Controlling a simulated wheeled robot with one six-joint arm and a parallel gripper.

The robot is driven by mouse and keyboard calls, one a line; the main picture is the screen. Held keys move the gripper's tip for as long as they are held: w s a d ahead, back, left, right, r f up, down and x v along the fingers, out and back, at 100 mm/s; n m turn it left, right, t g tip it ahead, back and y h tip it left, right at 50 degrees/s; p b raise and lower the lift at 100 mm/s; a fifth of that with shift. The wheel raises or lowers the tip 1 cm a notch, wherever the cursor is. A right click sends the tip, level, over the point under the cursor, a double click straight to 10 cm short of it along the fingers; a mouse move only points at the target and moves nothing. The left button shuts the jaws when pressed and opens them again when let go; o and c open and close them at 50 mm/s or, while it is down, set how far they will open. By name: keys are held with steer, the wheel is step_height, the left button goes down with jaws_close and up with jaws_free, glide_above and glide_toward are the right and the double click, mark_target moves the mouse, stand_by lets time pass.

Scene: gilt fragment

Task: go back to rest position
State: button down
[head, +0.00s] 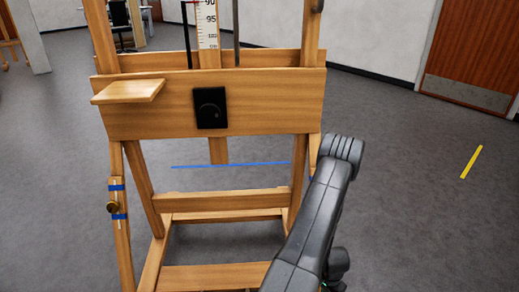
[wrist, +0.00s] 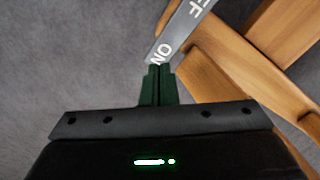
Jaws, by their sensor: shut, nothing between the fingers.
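My gripper (wrist: 159,70) shows in the wrist view with its two dark green fingers together and nothing between them. A grey strip (wrist: 180,32) with white lettering, "ON" and part of another word, appears just beyond the fingertips. I cannot tell whether the fingers touch it. Wooden beams (wrist: 228,72) of the easel lie to the right of the fingers. In the head view my arm rises in front of the easel's right side, and the gripper itself cannot be made out there.
Grey floor is open on the right, with a yellow strip (head: 471,162). A door (head: 475,50) stands behind.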

steer(key=shift+f+b, duration=1.25)
steer(key=shift+f, duration=0.2)
steer(key=shift+r, duration=0.25)
step_height(320, 180, up, 6)
steer(key=p, duration=0.7)
step_height(320, 180, down, 6)
steer(key=b, duration=0.6)
steer(key=shift+r, duration=0.1)
steer(key=shift+r+p, duration=2.25)
steer(key=shift+r, duration=0.55)
